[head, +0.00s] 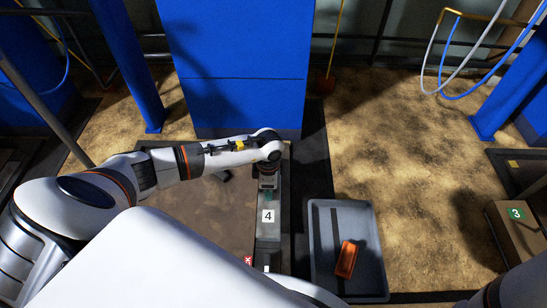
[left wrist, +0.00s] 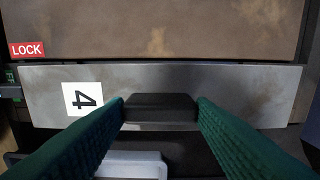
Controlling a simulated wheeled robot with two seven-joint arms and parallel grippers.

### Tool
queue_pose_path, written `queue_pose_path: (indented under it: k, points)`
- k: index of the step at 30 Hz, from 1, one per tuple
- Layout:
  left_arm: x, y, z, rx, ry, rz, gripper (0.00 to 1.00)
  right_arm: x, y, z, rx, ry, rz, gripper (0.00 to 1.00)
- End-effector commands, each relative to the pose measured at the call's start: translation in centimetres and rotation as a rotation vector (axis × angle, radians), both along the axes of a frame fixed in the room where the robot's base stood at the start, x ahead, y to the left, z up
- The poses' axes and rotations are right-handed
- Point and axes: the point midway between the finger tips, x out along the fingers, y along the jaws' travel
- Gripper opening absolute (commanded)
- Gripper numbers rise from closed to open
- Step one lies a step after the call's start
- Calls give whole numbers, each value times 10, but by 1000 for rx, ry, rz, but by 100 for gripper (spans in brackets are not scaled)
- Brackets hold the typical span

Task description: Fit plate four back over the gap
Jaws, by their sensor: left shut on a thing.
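Plate four (head: 268,237) is a narrow grey metal strip with a white "4" label, lying lengthwise beside the brown deck (head: 205,205) in the head view. In the left wrist view plate four (left wrist: 230,90) runs across the picture, nearly parallel to the deck edge, with a thin dark line between them. My left gripper (head: 268,182) is shut on the plate's black handle (left wrist: 160,107), one green finger at each end. The gap under the plate is hidden. I cannot tell whether the plate rests or hangs slightly above. My right gripper is out of view.
A grey tray (head: 326,279) holding an orange object (head: 347,259) stands right of the plate, across a dark strip. A red LOCK label (left wrist: 27,50) is on the deck. A blue cabinet (head: 235,60) stands behind. A box labelled 3 (head: 517,232) is far right.

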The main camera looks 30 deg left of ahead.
Motion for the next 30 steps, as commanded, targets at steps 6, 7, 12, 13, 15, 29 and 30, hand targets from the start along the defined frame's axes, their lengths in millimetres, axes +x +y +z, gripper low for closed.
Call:
queue_pose_path:
  k: [6, 7, 12, 13, 15, 29, 30]
  points:
    - [1, 0, -30, -1, -2, -1, 20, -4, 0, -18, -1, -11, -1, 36]
    - [1, 0, -32, -1, -2, -1, 20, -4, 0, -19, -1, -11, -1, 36]
    - [0, -1, -54, -2, 0, -1, 20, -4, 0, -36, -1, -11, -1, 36]
    - [0, -1, -59, -1, 0, -1, 20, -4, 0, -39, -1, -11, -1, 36]
    - [0, -1, -67, -1, -1, -2, 20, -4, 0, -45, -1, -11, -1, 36]
    - [0, 0, -68, 0, 0, -2, 61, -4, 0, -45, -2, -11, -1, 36]
    - [0, 0, -68, 0, 0, -2, 68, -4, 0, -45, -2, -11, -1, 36]
